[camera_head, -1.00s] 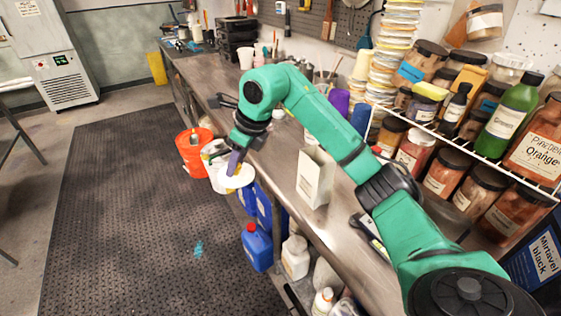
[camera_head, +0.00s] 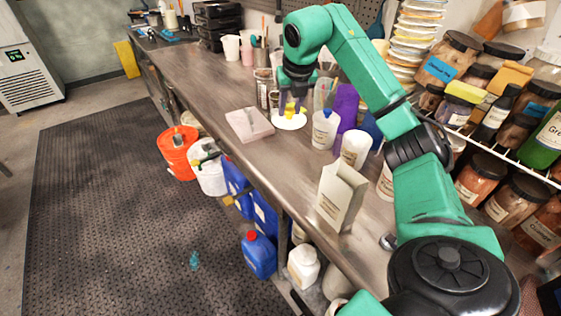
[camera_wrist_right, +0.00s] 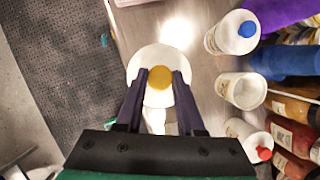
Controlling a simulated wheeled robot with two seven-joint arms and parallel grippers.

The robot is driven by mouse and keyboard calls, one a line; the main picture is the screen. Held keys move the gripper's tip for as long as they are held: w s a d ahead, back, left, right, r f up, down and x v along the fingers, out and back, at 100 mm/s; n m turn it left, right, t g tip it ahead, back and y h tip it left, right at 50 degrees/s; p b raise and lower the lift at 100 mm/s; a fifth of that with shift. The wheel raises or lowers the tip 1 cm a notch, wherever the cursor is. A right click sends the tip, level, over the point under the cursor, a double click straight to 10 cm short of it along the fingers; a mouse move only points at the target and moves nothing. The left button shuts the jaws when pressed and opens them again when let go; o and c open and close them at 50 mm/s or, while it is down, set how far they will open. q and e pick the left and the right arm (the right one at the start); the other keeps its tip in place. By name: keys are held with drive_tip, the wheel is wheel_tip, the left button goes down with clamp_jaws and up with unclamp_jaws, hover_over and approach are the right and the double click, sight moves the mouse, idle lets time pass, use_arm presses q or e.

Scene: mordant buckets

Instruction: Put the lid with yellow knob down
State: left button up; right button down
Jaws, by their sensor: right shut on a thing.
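The lid (camera_head: 287,123) is a white disc with a yellow knob (camera_head: 289,109). My right gripper (camera_head: 290,106) is shut on the knob, with the lid below the fingers, over the metal bench. In the right wrist view the lid (camera_wrist_right: 146,62) shows behind the fingers, with the knob (camera_wrist_right: 159,78) between the fingertips. Whether the lid touches the bench top or hangs just above it, I cannot tell. My left gripper is not in view.
The bench (camera_head: 205,82) holds a flat pinkish block (camera_head: 249,124) left of the lid and a white bottle with a blue cap (camera_head: 325,128) to its right. A white carton (camera_head: 341,195) stands nearer. Orange (camera_head: 178,152) and white (camera_head: 208,167) buckets stand on the floor.

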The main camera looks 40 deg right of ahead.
drive_tip(key=f, duration=0.4)
drive_tip(key=s+f, duration=0.1)
drive_tip(key=f, duration=0.8)
drive_tip(key=shift+s+p, duration=0.15)
drive_tip(key=shift+p, duration=0.2)
wheel_tip(320, 180, down, 4)
drive_tip(key=shift+s+r+p, duration=0.1)
drive_tip(key=shift+s+p, duration=0.05)
drive_tip(key=shift+p, duration=0.25)
drive_tip(key=shift+f, duration=0.4)
drive_tip(key=c, duration=0.9)
unclamp_jaws()
drive_tip(key=shift+f, duration=0.15)
drive_tip(key=shift+c, duration=0.2)
drive_tip(key=o, duration=0.4)
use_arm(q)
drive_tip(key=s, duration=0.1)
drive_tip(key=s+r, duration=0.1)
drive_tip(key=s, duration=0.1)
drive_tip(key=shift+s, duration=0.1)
use_arm(e)
drive_tip(key=shift+r, duration=0.2)
